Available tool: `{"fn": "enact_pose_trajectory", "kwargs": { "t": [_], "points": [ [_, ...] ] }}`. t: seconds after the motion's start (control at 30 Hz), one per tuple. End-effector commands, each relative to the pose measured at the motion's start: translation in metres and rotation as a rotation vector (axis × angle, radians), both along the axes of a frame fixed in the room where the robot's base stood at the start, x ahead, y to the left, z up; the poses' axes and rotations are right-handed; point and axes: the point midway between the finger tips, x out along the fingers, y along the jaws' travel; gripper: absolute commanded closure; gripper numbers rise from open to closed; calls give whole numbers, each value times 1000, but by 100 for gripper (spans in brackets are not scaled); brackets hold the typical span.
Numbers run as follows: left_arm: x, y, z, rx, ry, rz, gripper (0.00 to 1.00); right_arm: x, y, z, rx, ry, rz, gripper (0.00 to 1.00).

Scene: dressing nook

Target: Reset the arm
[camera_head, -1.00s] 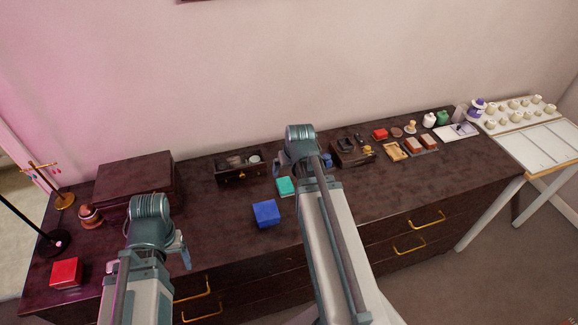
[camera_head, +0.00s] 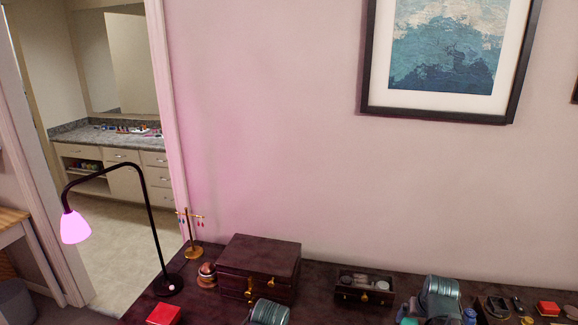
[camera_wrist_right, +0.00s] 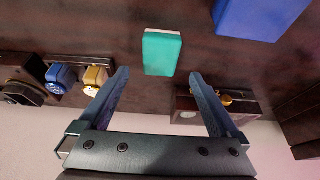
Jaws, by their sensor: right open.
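My right gripper (camera_wrist_right: 160,75) is open in the right wrist view, with nothing between its two fingers. A teal box with a pale edge (camera_wrist_right: 163,50) lies on the dark dresser top beyond the fingertips, apart from them as far as I can tell. My right arm's wrist (camera_head: 440,296) shows at the bottom right of the head view. Only the rounded top of my left arm (camera_head: 269,312) shows at the bottom edge of the head view; its fingers are out of frame.
The dresser holds a large dark box (camera_head: 259,264), a small open box (camera_head: 364,286), a red box (camera_head: 163,314), an earring stand (camera_head: 193,250) and a lit lamp (camera_head: 75,226). A blue box (camera_wrist_right: 258,14) shows in the wrist view. A framed picture (camera_head: 447,45) hangs above.

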Motion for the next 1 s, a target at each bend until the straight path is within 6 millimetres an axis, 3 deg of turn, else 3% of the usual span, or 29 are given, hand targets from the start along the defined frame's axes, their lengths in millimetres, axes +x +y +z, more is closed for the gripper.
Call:
{"fn": "enact_pose_trajectory", "kwargs": {
  "t": [0.03,0.1,0.33,1.0],
  "points": [
    [0,0,-14,0,0,0,24,4,-1,-14,0,0,0,2],
    [0,0,-23,0,0,0,24,8,-2,-23,0,0,0,2],
    [0,0,-45,0,0,0,24,16,-4,-45,0,0,0,2],
    [0,0,-40,0,0,0,24,15,-4,-40,0,0,0,2]
  ]
}}
